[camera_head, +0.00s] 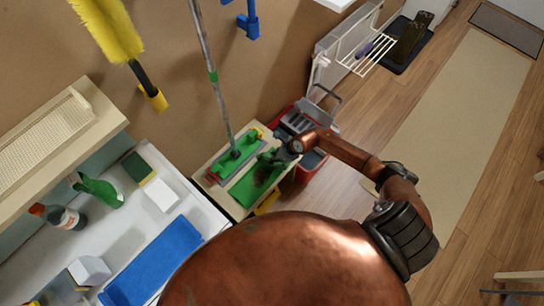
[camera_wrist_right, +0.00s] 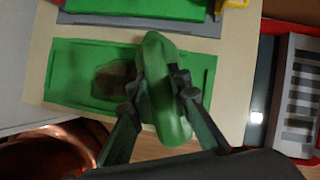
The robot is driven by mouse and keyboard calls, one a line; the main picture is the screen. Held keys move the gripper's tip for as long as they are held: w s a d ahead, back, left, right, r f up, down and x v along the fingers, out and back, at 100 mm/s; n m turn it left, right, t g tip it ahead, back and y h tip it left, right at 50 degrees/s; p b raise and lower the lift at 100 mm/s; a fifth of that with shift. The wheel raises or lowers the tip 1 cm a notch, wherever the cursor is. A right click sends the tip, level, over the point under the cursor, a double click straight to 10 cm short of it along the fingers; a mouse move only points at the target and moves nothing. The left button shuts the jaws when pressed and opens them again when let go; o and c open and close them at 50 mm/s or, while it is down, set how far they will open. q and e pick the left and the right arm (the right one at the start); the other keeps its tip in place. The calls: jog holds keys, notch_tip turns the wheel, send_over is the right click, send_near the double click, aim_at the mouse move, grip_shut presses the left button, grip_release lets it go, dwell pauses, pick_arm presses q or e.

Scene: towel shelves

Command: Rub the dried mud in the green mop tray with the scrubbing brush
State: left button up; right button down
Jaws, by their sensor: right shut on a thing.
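The green mop tray (camera_head: 243,190) lies on a small beige-topped stand, and it fills much of the right wrist view (camera_wrist_right: 66,75). A dark brown patch of dried mud (camera_wrist_right: 113,79) is on its floor, left of the brush in that view. My right gripper (camera_head: 278,156) is over the tray. In the wrist view its fingers (camera_wrist_right: 161,92) are shut on the green, rounded scrubbing brush (camera_wrist_right: 160,60). The brush is over the tray's right part, beside the mud; I cannot tell whether it touches the tray. Its underside is hidden. My left gripper is not in view.
A mop (camera_head: 211,73) stands with its head behind the tray. A red bucket with a grey wringer (camera_head: 298,121) is close on the right. Left are a white counter with a blue tray (camera_head: 152,262), a green spray bottle (camera_head: 97,190) and a sponge (camera_head: 138,168).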

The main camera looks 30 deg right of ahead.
jog(key=shift+f, duration=0.3)
jog(key=shift+a, duration=0.1)
